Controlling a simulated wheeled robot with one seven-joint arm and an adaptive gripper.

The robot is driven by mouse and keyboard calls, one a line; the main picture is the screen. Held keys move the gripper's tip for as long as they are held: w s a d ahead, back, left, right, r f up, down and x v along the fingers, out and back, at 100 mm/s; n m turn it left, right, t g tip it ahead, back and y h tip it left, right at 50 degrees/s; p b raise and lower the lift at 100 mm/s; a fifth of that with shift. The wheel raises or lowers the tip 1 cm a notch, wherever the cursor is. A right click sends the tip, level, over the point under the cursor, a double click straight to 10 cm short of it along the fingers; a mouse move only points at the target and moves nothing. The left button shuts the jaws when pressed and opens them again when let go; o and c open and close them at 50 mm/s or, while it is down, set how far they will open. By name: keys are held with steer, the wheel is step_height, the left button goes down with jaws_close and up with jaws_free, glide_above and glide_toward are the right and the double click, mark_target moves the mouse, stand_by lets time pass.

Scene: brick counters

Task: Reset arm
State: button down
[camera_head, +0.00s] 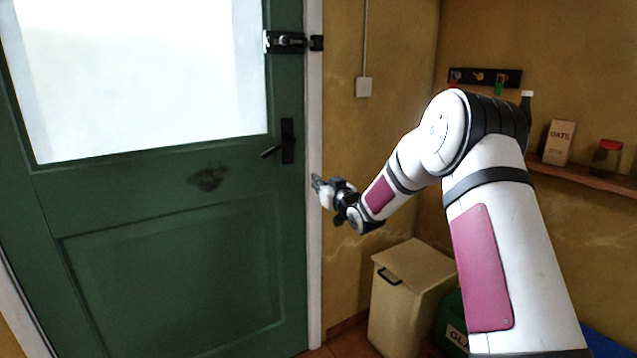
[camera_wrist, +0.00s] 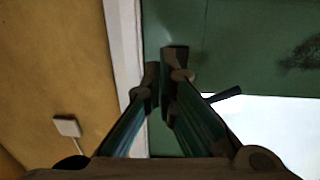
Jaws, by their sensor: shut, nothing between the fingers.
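My arm reaches in from the right of the head view, bent at the elbow. My gripper (camera_head: 318,183) is at its far end, in front of the white door frame. In the wrist view my gripper (camera_wrist: 165,80) has its fingertips together with nothing held, seen against the green door and its frame. The green door (camera_head: 180,270) stands shut at the left, with a black lever handle (camera_head: 287,141) to the upper left of my gripper. The handle also shows partly behind the fingers in the wrist view (camera_wrist: 226,94).
A black latch (camera_head: 290,42) sits high on the door edge. A beige lidded bin (camera_head: 405,300) stands below my forearm. A wooden shelf (camera_head: 590,178) at the right holds a carton (camera_head: 558,142) and a jar (camera_head: 606,157). A switch (camera_head: 363,87) is on the wall.

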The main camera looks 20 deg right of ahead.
steer(key=s+a+r+m+g+h, duration=0.1)
steer(key=s+r+g+h, duration=0.2)
steer(key=s, duration=1)
steer(key=s+a+r+g+h, duration=0.1)
steer(key=s+r+g, duration=0.4)
steer(key=s, duration=0.8)
steer(key=s+a+f+g, duration=0.1)
steer(key=s+f+g, duration=0.15)
steer(key=s, duration=1.05)
steer(key=s+a+f+m+g, duration=0.1)
steer(key=s+g, duration=0.2)
steer(key=s, duration=1)
steer(key=s+a+f+g, duration=0.2)
steer(key=s+g, duration=0.1)
steer(key=s, duration=1.1)
step_height(320, 180, up, 21)
steer(key=t+y+p, duration=0.1)
steer(key=t+p, duration=0.2)
steer(key=p, duration=1.7)
steer(key=shift+w, duration=0.15)
steer(key=shift+d, duration=0.1)
